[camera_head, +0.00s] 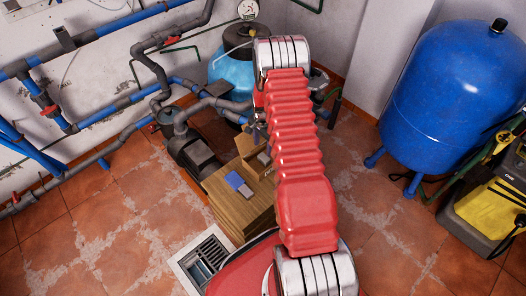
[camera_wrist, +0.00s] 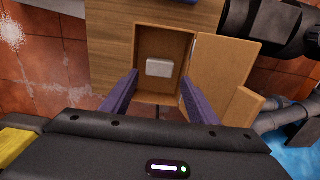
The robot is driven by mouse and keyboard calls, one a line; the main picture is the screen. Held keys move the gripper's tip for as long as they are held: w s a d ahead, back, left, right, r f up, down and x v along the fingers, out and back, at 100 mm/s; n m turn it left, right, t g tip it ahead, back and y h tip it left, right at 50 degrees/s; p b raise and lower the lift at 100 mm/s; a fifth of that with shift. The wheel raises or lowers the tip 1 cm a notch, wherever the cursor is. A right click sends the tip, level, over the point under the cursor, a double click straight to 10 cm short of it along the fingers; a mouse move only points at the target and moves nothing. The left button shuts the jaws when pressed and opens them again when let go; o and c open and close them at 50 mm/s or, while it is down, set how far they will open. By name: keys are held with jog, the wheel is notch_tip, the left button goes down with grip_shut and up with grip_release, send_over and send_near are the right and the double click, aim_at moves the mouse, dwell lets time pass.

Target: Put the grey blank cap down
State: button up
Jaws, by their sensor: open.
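The grey blank cap (camera_wrist: 159,67) is a small, pale, rounded block. In the wrist view it lies inside the open compartment of a wooden box (camera_wrist: 112,45), on the compartment floor. My gripper (camera_wrist: 160,82) is open, its two purple fingers spread at the near side of the compartment. The cap lies beyond and between the fingertips, with clear gaps on both sides; I see no contact. In the head view the wooden box (camera_head: 238,210) stands on the floor beside my arm.
A blue and grey item (camera_head: 240,185) lies on the box top. An open wooden flap (camera_wrist: 222,70) lies right of the compartment in the wrist view. A dark pump (camera_head: 192,150) and pipes stand behind the box. A floor grate (camera_head: 207,257) lies in front.

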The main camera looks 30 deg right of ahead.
jog(key=shift+r, duration=1.2)
jog(key=shift+r, duration=0.1)
jog(key=s+a+r+n+t, duration=0.1)
jog(key=a+r+n, duration=0.3)
jog(key=r, duration=0.7)
jog(key=s+a+r+n+t, duration=0.1)
jog(key=a+r, duration=0.4)
jog(key=r, duration=0.5)
jog(key=s+a+r+n+t, duration=0.1)
jog(key=s+a+r+n, duration=0.3)
jog(key=r, duration=0.7)
jog(key=s+a+r+n+t, duration=0.1)
jog(key=s+a+r+n, duration=0.1)
jog(key=s+a+r, duration=0.2)
jog(key=s+a+r+n, duration=0.3)
jog(key=s+a+r, duration=0.1)
jog(key=s, duration=0.5)
jog(key=s+a+r+n+t, duration=0.1)
jog(key=s+a+r+n, duration=0.1)
jog(key=s+a+r, duration=0.3)
jog(key=shift+s+a+t, duration=0.3)
jog(key=shift+s, duration=0.75)
